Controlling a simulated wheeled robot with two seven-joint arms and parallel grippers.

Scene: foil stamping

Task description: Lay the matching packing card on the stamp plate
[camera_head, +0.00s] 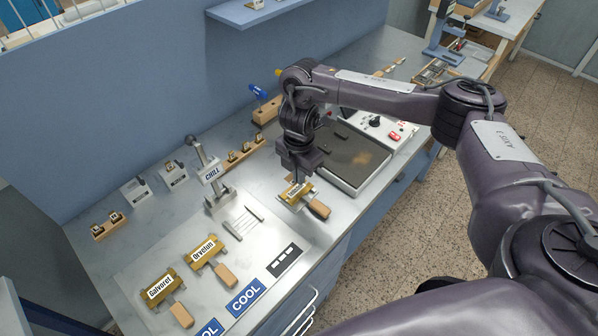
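My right gripper (298,176) points down over a small brass block with a white label (298,191) and a wooden handle (318,209). Its fingertips are small and partly hidden, so I cannot tell whether it grips the block. A blue "COOL" card (245,298), another blue card cut by the frame edge (209,328) and a black card with white squares (286,260) lie near the front edge. My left gripper is out of view.
A dark flat tray (350,165) and a control box with a black knob (376,122) are behind my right gripper. Wooden racks (108,226) stand near the wall.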

